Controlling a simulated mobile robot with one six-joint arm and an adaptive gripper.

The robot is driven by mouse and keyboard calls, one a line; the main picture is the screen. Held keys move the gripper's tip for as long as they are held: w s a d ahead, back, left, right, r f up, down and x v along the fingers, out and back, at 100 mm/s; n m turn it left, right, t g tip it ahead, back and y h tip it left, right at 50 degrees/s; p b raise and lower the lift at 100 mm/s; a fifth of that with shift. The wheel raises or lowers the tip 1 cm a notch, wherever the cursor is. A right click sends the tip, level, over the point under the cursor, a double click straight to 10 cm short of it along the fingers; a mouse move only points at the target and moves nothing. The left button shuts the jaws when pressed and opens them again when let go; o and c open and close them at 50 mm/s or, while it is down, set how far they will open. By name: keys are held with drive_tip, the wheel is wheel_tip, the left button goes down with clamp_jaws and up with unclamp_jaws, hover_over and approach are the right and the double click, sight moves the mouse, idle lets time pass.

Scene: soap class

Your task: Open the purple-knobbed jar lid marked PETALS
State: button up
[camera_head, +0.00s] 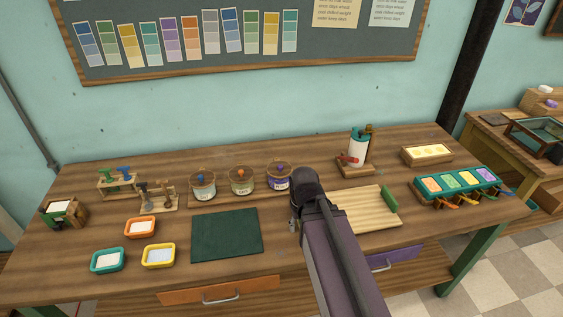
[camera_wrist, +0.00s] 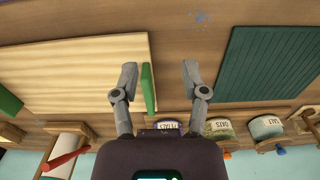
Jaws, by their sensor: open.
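The PETALS jar (camera_head: 278,180) stands at the right end of a row of three jars on the bench, with its lid on and a purple knob (camera_head: 279,167) on top. In the wrist view, which looks upside down, only its label (camera_wrist: 167,125) shows above my gripper's body; its lid and knob are hidden there. My gripper (camera_wrist: 159,75) is open, with its two fingers apart above the bench, clear of the jar. In the head view my arm reaches to just right of and in front of the jar, and the fingers are mostly hidden.
The OATS jar (camera_head: 241,181) and SALT jar (camera_head: 202,186) stand left of it. A dark green mat (camera_head: 227,235) lies in front. A ribbed wooden board (camera_head: 365,210) with green end pieces lies right. A white dispenser (camera_head: 357,148) with a red handle stands behind the board.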

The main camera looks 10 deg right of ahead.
drive_tip(key=shift+o, duration=0.6)
wheel_tip(320, 180, up, 14)
drive_tip(key=n+p, duration=0.9)
drive_tip(key=p, duration=0.5)
hover_over(280, 166)
drive_tip(key=shift+w+d+f, duration=0.1)
drive_tip(key=shift+f, duration=0.1)
drive_tip(key=shift+f+b, duration=0.15)
drive_tip(key=shift+b, duration=0.2)
wheel_tip(280, 166, down, 14)
drive_tip(key=b, duration=1.3)
drive_tip(key=shift+r, duration=0.25)
clamp_jaws()
